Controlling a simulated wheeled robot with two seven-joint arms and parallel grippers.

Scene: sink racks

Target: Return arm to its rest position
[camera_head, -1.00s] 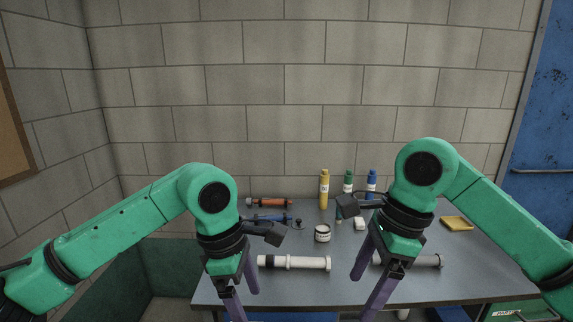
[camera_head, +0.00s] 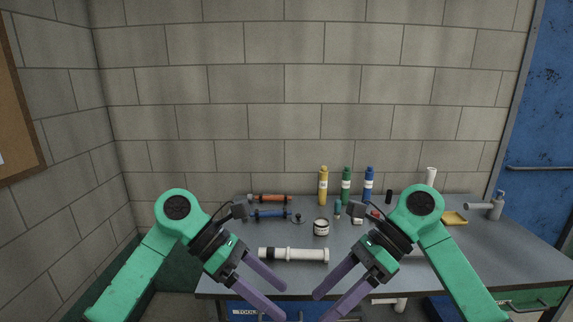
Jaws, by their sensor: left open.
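My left gripper (camera_head: 283,302) has its purple fingers spread, with nothing between them. It is low in the view, in front of the table's front edge and below the white tube. My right gripper (camera_head: 319,307) also has its fingers apart and empty, and points inward toward the left one. Both green arms are bent, with the forearms coming up from the lower corners.
The grey table (camera_head: 470,265) holds a white tube (camera_head: 293,255), a small jar (camera_head: 321,227), a yellow bottle (camera_head: 323,186), a green bottle (camera_head: 346,186), a blue bottle (camera_head: 368,185) and a yellow tray (camera_head: 453,218). A block wall stands behind.

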